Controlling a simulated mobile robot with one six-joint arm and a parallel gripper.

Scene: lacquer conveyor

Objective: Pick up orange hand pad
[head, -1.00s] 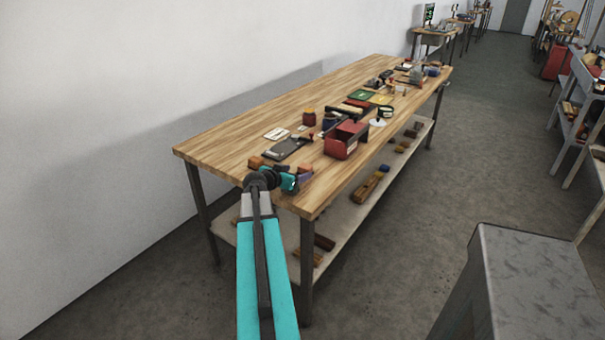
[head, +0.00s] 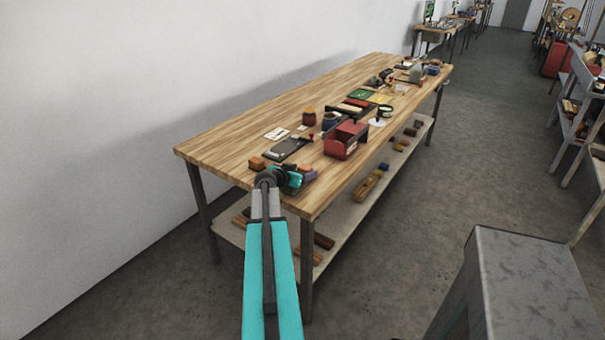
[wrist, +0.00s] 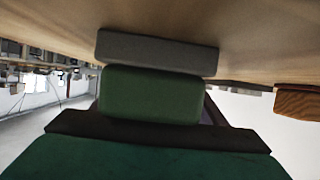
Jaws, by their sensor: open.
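An orange-brown block (head: 257,162), which looks like the orange hand pad, lies at the near end of the wooden workbench, just left of my wrist. An orange-brown block (wrist: 298,103), apparently the same one, is cut off by the right edge of the wrist view. My gripper (head: 294,178) is teal and dark, over the bench's near corner, to the right of that block and apart from it. It is open and nothing shows held. Green and dark parts fill the lower wrist view; a grey block (wrist: 158,53) lies beyond them. The fingertips are not clear.
A small reddish-orange piece (head: 308,170) is close right of my gripper. A dark flat tray (head: 287,148), a red bin (head: 346,140) and a red jar (head: 309,118) stand farther along the workbench (head: 225,140). The bench's left side is clear, by the wall.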

